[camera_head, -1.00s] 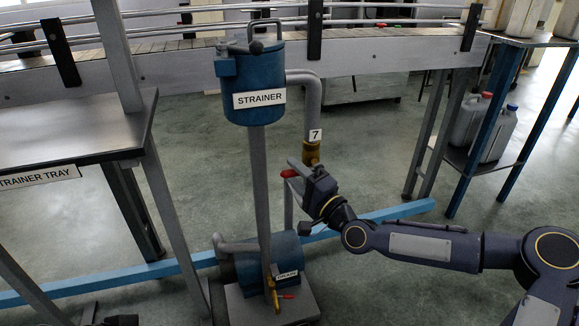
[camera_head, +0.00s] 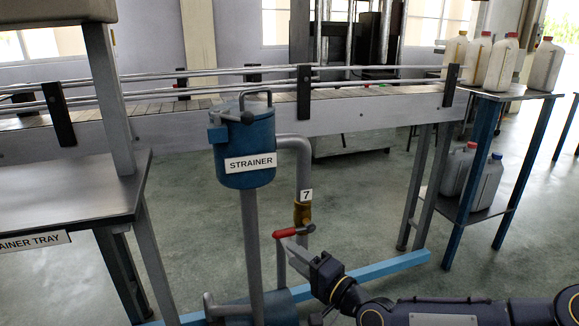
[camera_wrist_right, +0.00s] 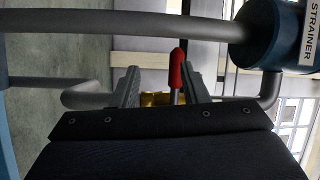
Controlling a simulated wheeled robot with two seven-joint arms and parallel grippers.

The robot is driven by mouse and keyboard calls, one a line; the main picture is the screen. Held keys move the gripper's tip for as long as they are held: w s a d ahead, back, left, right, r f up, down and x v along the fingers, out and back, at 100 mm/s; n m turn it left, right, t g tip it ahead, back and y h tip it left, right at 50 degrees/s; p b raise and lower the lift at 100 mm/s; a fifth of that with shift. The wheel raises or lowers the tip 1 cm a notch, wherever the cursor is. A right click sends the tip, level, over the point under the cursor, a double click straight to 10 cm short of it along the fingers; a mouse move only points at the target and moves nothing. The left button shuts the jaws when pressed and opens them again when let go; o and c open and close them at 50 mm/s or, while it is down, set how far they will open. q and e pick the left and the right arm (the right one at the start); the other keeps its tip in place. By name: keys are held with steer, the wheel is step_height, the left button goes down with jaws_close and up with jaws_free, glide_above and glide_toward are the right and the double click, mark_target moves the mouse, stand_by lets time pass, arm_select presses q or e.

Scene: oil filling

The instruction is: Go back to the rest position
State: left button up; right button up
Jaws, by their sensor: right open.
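The blue strainer (camera_head: 245,145) stands on a grey post, with its labelled side facing me. The red-handled valve lever (camera_head: 293,231) sits just below the brass valve (camera_head: 303,214) tagged 7. It also shows in the right wrist view as a red handle (camera_wrist_right: 177,70), lined up between the fingers. My right gripper (camera_wrist_right: 163,82) is open, with nothing gripped. In the head view my right gripper (camera_head: 297,258) is just below the lever; I cannot tell whether they touch. My left gripper is not in view.
The strainer tray table (camera_head: 75,190) is at the left. A conveyor (camera_head: 365,112) runs across behind. A rack (camera_head: 470,195) with several jugs (camera_head: 495,62) stands at the right. A blue floor beam (camera_head: 385,266) passes behind my right arm.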

steer(key=s+d+f+n+g+h, duration=0.6)
steer(key=s+d+h, duration=0.2)
steer(key=s+d, duration=0.25)
steer(key=s+d+r+g+h, duration=0.15)
steer(key=s+d, duration=0.25)
steer(key=s, duration=0.6)
steer(key=s+d+r, duration=0.2)
steer(key=s+d, duration=0.1)
steer(key=s, duration=0.7)
arm_select(q)
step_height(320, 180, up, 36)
steer(key=p, duration=3.5)
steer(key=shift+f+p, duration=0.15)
steer(key=shift+p, duration=0.2)
arm_select(e)
step_height(320, 180, up, 35)
steer(key=shift+s+r, duration=0.2)
steer(key=shift+g, duration=0.25)
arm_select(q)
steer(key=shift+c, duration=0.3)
